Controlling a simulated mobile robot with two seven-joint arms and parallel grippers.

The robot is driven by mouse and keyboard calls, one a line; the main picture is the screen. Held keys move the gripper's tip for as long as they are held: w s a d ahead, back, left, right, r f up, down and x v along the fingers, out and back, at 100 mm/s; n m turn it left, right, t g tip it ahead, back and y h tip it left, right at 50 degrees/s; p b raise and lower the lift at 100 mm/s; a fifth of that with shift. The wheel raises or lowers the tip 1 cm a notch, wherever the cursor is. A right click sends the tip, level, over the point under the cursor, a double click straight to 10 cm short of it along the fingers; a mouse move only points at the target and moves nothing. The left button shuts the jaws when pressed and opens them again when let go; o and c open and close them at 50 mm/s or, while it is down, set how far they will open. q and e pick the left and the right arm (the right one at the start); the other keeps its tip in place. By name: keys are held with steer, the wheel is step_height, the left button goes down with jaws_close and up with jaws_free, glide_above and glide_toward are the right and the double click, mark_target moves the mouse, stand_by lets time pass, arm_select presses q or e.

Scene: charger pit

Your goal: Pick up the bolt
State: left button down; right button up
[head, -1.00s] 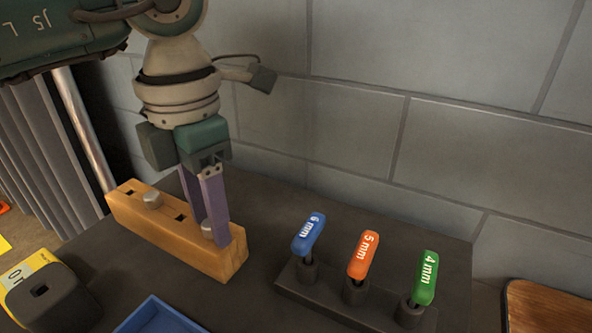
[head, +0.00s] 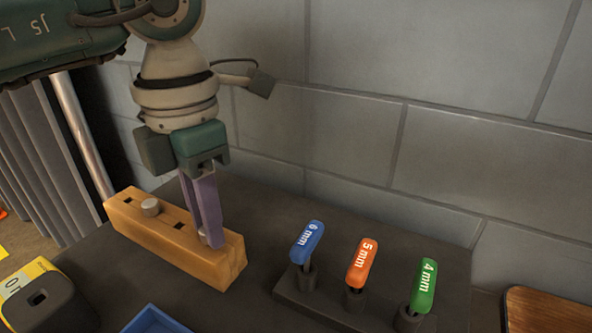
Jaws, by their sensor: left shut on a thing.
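A wooden block (head: 178,254) with holes in its top stands at the left of the dark bench. One bolt (head: 151,207) with a grey head sits in the block toward its left end. My left gripper (head: 211,240) points down at the right end of the block, its purple fingers closed around a second bolt (head: 204,234). Most of that bolt is hidden by the fingers, and I cannot tell whether it is still seated in its hole. My right gripper is out of view.
A rack (head: 331,307) to the right holds hex keys with blue (head: 307,242), orange (head: 362,262) and green (head: 423,285) handles. A blue tray (head: 155,319) is at the front edge. A yellow and black item (head: 44,296) lies at left. A grey block wall (head: 420,120) stands behind.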

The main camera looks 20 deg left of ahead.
arm_select(q)
step_height(320, 180, up, 20)
steer(key=p, duration=0.3)
steer(key=shift+f, duration=0.15)
steer(key=shift+p, duration=0.3)
